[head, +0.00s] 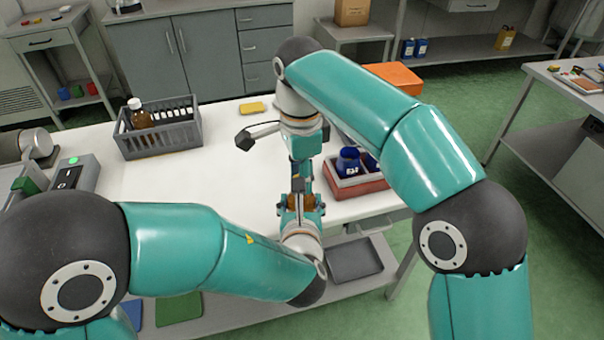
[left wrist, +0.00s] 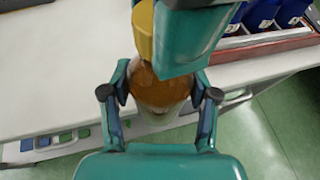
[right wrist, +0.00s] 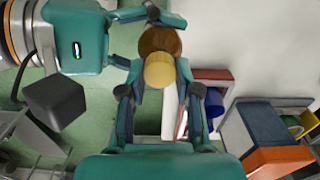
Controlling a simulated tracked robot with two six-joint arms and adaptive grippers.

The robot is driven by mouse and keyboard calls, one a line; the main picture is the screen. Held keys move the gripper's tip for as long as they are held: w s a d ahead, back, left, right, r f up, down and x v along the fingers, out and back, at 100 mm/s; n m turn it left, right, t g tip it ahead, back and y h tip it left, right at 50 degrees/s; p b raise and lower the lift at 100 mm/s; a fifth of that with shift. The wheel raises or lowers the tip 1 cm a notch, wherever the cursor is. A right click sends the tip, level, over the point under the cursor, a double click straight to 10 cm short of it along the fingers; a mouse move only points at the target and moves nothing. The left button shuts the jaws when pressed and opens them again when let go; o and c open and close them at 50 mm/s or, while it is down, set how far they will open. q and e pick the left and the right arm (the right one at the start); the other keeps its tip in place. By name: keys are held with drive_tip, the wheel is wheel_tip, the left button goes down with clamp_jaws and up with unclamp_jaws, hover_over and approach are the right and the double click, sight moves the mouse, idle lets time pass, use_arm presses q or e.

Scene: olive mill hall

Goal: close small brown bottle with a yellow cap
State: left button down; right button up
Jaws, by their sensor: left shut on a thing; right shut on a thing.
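The small brown bottle (left wrist: 160,92) is between the fingers of my left gripper (left wrist: 160,92), which is shut on it. In the head view the bottle (head: 301,201) shows only in part, at the table's front edge. The yellow cap (right wrist: 158,72) is between the fingers of my right gripper (right wrist: 159,80), which is shut on it. The cap lies in line with the bottle's top and overlaps it in the right wrist view. It also shows in the left wrist view (left wrist: 143,30), partly behind my right gripper. I cannot tell how far it is seated on the neck.
A grey crate (head: 163,140) with a white-capped brown bottle (head: 141,114) stands at the left on the white table (head: 225,180). A red tray (head: 358,187) with blue bottles (head: 348,161) is close right of my grippers. A yellow block (head: 252,107) lies behind. The table's middle is clear.

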drive_tip(key=m, duration=0.7)
drive_tip(key=shift+w, duration=0.1)
drive_tip(key=m, duration=0.5)
drive_tip(key=shift+m, duration=0.4)
drive_tip(key=o, duration=0.7)
drive_tip(key=shift+o, duration=0.2)
drive_tip(key=shift+r, duration=2.2)
drive_tip(key=shift+c, duration=0.4)
